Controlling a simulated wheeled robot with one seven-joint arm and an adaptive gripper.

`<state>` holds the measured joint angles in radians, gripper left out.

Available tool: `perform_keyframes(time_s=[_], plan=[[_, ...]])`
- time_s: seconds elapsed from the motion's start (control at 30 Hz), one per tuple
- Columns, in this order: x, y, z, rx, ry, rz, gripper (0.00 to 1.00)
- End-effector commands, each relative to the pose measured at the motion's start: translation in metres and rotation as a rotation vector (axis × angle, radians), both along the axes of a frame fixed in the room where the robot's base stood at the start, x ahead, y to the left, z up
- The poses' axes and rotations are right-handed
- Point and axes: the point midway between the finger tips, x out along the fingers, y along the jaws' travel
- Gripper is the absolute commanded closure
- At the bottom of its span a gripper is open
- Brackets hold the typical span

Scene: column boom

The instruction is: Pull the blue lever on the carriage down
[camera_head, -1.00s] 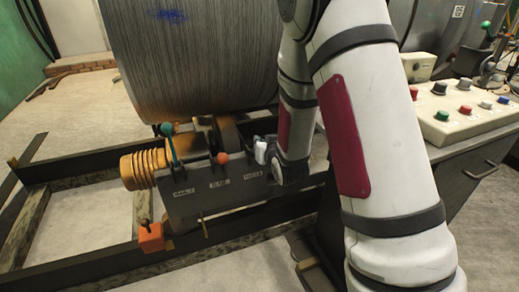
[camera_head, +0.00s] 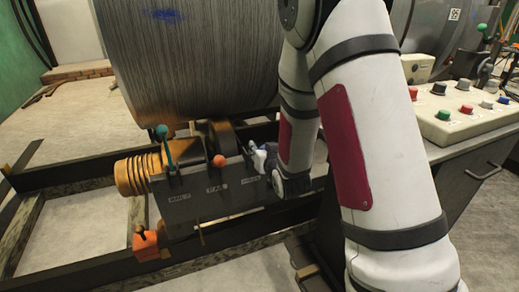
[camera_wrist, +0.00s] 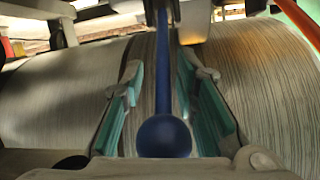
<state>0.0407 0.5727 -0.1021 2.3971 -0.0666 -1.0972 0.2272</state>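The blue lever shows in the wrist view as a blue rod (camera_wrist: 162,62) with a round dark-blue knob (camera_wrist: 164,136). It stands between the two teal-padded fingers of my gripper (camera_wrist: 164,104), which is open with a gap on both sides of the rod. In the head view my gripper (camera_head: 263,158) is at the right end of the dark carriage (camera_head: 207,197), and my arm and gripper largely hide the blue lever there. The carriage also bears a teal-knobbed lever (camera_head: 165,145) and an orange-red-knobbed lever (camera_head: 219,161).
A large ribbed drum (camera_head: 185,70) stands close behind the carriage. An orange bellows (camera_head: 131,176) is at its left end, and an orange box (camera_head: 146,243) hangs below. Dark floor rails (camera_head: 75,277) surround it. A control console (camera_head: 465,122) stands at the right.

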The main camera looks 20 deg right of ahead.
Motion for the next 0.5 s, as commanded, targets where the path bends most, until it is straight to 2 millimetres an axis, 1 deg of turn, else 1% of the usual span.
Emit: perform_keyframes(time_s=[0.33, 0.47, 0.5], plan=[[0.001, 0.001, 0.005, 0.0, -0.006, 0.003, 0.7], [0.001, 0.001, 0.019, 0.001, -0.01, 0.002, 0.7], [0.001, 0.001, 0.025, 0.001, -0.011, 0.002, 0.7]])
